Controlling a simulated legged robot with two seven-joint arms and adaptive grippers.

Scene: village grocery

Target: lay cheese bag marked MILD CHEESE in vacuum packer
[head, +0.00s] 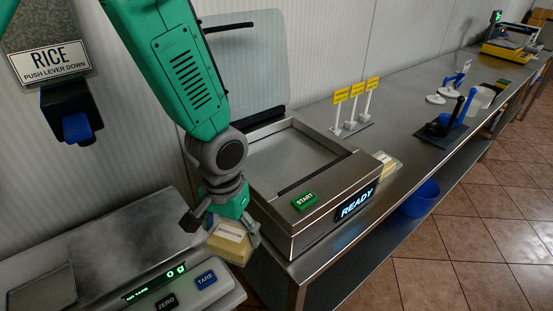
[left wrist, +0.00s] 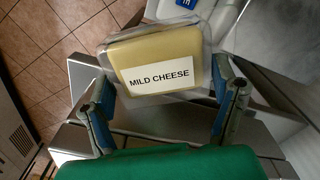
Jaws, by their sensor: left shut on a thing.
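The cheese bag marked MILD CHEESE (left wrist: 155,48) is a clear bag with a yellow block and a white label. In the left wrist view it sits between the two fingers of my left gripper (left wrist: 163,105), which is shut on it. In the head view the bag (head: 230,242) hangs under my left gripper (head: 222,215), in front of the packer's left side and beside the scale. The vacuum packer (head: 340,222) is steel, its clear lid (head: 245,60) raised and its chamber (head: 290,160) open and empty. It has a green START button (head: 305,201) and a READY display. My right gripper is not in view.
A scale (head: 130,240) reading 0 g stands at the left, under a RICE dispenser (head: 70,110). Another cheese bag (head: 388,165) lies right of the packer. Yellow tags (head: 357,90) stand behind it. A blue bowl (head: 420,198) is below the counter.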

